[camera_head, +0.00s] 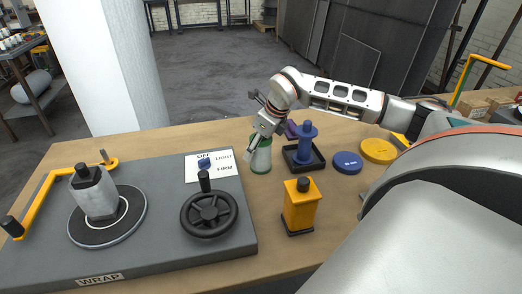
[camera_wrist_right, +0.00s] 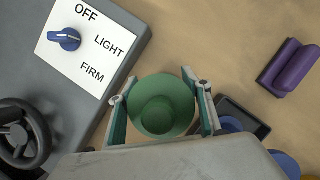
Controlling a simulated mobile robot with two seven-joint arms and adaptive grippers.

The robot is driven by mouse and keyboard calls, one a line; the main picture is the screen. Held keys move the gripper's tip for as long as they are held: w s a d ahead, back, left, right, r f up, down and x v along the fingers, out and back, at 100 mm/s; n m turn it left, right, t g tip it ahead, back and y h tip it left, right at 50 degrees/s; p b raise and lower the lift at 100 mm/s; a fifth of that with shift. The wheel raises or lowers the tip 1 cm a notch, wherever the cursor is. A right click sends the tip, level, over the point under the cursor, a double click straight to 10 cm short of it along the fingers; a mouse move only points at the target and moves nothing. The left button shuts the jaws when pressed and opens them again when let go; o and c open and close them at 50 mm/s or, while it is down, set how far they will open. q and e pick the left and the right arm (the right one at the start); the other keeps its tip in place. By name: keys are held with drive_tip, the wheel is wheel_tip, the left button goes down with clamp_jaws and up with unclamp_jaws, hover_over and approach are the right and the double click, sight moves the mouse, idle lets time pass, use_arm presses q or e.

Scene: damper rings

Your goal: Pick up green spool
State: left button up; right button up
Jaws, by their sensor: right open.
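In the right wrist view the spool's round green top (camera_wrist_right: 162,105) lies between the two fingers of my right gripper (camera_wrist_right: 161,100). The fingers are apart, one on each side, with a small gap visible at the left; contact on the right cannot be told. My left gripper is not in view.
Close right are a blue spool (camera_head: 306,140) in a black tray (camera_head: 290,158), a purple piece (camera_wrist_right: 290,68), blue and yellow discs (camera_head: 378,151) and a yellow block (camera_head: 300,208).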

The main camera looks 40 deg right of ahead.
drive_tip(key=shift+f, duration=0.35)
drive_tip(key=c, duration=1.1)
drive_tip(key=shift+r, duration=0.2)
